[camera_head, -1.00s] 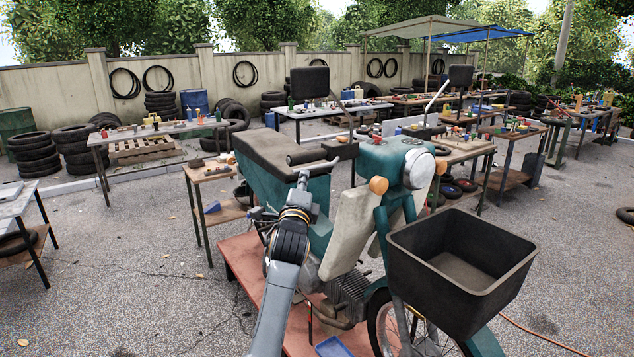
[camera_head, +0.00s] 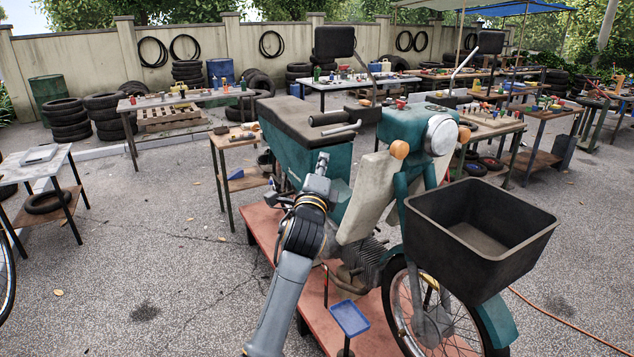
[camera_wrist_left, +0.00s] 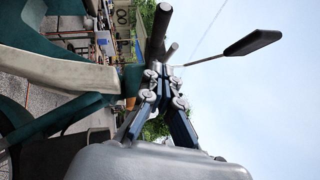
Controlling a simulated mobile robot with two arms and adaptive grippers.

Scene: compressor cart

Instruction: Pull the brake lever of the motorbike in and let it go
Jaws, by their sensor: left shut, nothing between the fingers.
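The motorbike (camera_head: 340,160) is teal with a pale front shield and stands on a reddish low platform. Its black handlebar grip (camera_head: 328,118) points left in the head view, with the metal brake lever (camera_head: 343,128) just below it. The lever stands clear of the grip. My left gripper (camera_head: 322,157) is shut and empty, a little below the lever, with a visible gap between them. In the left wrist view the closed fingers (camera_wrist_left: 163,73) point at the grip (camera_wrist_left: 158,30) and the bar beside it (camera_wrist_left: 170,51). My right gripper is out of view.
A black front basket (camera_head: 480,235) sits on the bike's front at the right. A mirror (camera_head: 334,42) rises above the handlebar. A blue tray (camera_head: 349,318) stands low beside the front wheel. Workbenches and tyres stand behind; the paving at left is open.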

